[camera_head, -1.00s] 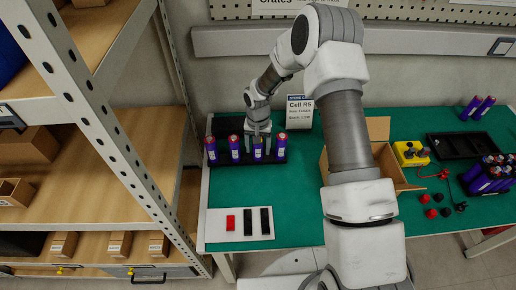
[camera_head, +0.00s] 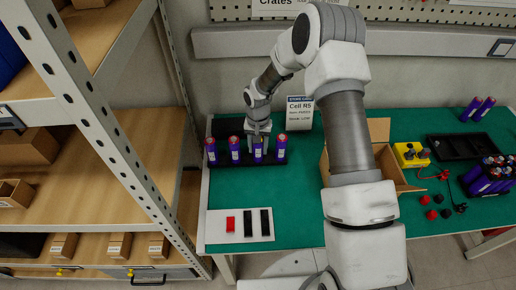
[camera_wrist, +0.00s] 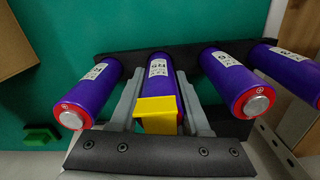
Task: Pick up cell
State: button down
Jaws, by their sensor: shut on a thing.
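Several purple cells stand in a row in a black rack (camera_head: 222,163) at the back left of the green table. My gripper (camera_head: 258,138) is over the third cell (camera_head: 258,155) from the left. In the wrist view its grey fingers (camera_wrist: 158,105) are shut on that cell (camera_wrist: 158,72), one on each side. The cell's label appears to read R5. A yellow block (camera_wrist: 156,112) covers its near end, where the neighbouring cells show red rings and metal tips. The held cell still appears to be in the rack row. Neighbouring cells (camera_wrist: 90,92) and (camera_wrist: 232,82) stand close on both sides.
A card reading Cell R5 (camera_head: 300,112) stands behind the rack. A white board (camera_head: 239,236) with one red and two black blocks lies in front. An open cardboard box (camera_head: 400,178) is to the right. A metal shelf (camera_head: 110,130) rises at left. Green table between is clear.

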jog(key=shift+r, duration=0.85)
jog(key=w+d+r, duration=0.8)
jog(key=d+r, duration=0.1)
jog(key=s+d+r+n, duration=0.1)
jog(key=s+n, duration=0.1)
jog(key=s, duration=1.6)
jog(key=shift+d+b, duration=0.35)
jog(key=shift+b, duration=0.1)
